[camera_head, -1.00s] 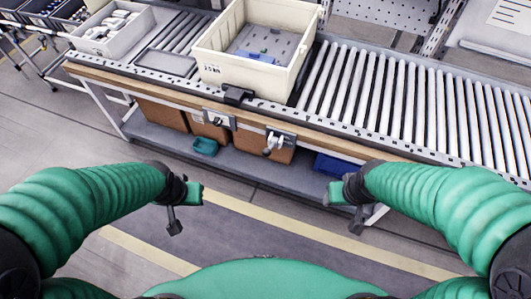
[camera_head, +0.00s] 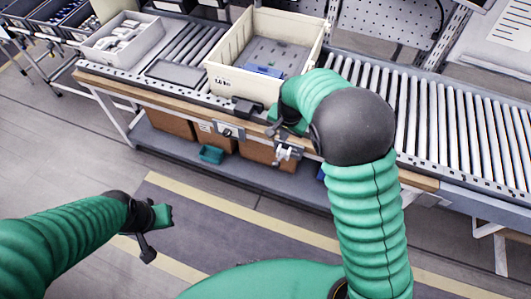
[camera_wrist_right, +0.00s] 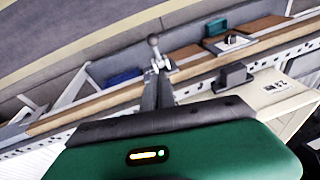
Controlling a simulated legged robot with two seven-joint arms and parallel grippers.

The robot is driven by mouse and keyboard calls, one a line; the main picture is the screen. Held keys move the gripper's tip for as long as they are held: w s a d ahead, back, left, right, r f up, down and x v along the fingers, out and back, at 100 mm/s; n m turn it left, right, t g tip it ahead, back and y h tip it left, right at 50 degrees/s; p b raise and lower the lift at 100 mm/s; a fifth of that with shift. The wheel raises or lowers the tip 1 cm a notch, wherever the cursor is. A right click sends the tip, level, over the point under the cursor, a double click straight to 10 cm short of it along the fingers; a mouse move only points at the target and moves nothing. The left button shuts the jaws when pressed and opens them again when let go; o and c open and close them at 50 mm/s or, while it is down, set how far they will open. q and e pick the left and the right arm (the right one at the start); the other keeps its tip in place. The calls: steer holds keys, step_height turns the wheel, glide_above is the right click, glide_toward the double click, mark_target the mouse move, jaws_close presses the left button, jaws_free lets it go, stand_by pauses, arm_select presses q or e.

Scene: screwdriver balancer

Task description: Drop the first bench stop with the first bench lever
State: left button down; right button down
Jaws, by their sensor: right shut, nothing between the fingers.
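Two bench levers sit on the bench's front rail: the left lever (camera_head: 230,132) and the right lever (camera_head: 287,153); which is the first is not marked. A black block, seemingly the bench stop (camera_head: 247,106), stands up at the rail's edge before the cream tote (camera_head: 228,82); it also shows in the right wrist view (camera_wrist_right: 233,77). My right gripper (camera_head: 277,128) is shut and empty, close above the right lever. In the right wrist view its fingers (camera_wrist_right: 157,92) point toward that lever's ball knob (camera_wrist_right: 153,38); contact is unclear. My left gripper (camera_head: 148,245) hangs away from the bench, its jaws unclear.
The tote holds a grey insert and a blue item (camera_head: 263,71). Rollers (camera_head: 460,130) run to the right; a grey bin (camera_head: 122,40) stands left. Cardboard boxes and a teal tray (camera_head: 210,153) sit on the lower shelf. The floor before the bench is open.

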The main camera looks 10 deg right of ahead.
steer(key=d, duration=0.1)
glide_toward(280, 158)
steer(key=f, duration=0.1)
steer(key=s+a+f, duration=0.1)
steer(key=shift+s+f+p, duration=0.1)
steer(key=shift+f+p, duration=0.15)
steer(key=shift+p, duration=0.05)
arm_select(q)
steer(key=shift+s+d+r, duration=0.1)
steer(key=shift+d+r, duration=0.35)
steer(key=shift+d, duration=0.2)
arm_select(e)
steer(key=shift+a, duration=0.1)
arm_select(q)
steer(key=shift+a+f, duration=0.15)
steer(key=shift+a, duration=0.05)
arm_select(e)
steer(key=shift+a, duration=0.2)
